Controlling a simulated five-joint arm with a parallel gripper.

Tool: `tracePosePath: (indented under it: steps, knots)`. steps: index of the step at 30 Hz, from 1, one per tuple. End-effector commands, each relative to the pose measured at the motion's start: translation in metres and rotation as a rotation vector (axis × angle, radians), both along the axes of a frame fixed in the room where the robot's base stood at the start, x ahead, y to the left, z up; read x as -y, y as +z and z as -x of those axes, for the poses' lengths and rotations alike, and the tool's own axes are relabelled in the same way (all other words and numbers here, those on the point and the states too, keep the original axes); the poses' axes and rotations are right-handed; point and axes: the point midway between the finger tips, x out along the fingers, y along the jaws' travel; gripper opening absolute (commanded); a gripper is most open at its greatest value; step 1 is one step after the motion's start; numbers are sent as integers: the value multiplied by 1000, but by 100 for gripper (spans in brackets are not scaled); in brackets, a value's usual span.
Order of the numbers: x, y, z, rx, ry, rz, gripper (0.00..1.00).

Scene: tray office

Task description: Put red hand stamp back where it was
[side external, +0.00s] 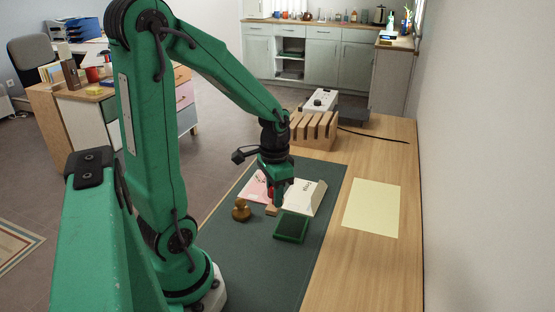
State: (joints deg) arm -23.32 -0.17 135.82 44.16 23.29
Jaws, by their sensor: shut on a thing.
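My gripper (278,193) is low over the dark green desk mat (258,262), shut on the red hand stamp (271,210). Only a little red and a light wooden block of the stamp show below and beside the fingers; the rest is hidden. I cannot tell whether the stamp touches the surface under it. A white printed paper (310,190) and a pink sheet (257,187) lie under and behind the gripper.
A brown wooden-knobbed stamp (241,210) stands left of the gripper. A green-framed pad (291,228) lies in front right. A wooden slotted rack (313,132) stands behind, with a white device (320,100) beyond. A yellow sheet (371,208) lies on the right.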

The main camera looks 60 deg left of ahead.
Motion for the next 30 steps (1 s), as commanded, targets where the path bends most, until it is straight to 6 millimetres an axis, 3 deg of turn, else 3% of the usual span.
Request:
tracePosePath:
  steps: [6,13,23,30]
  knots:
    - [-33,-20,2,-3,5,1,11]
    - [-59,-35,3,-1,2,0,11]
    - [-64,-40,4,0,-1,-1,11]
    - [-64,-58,4,-3,-1,1,11]
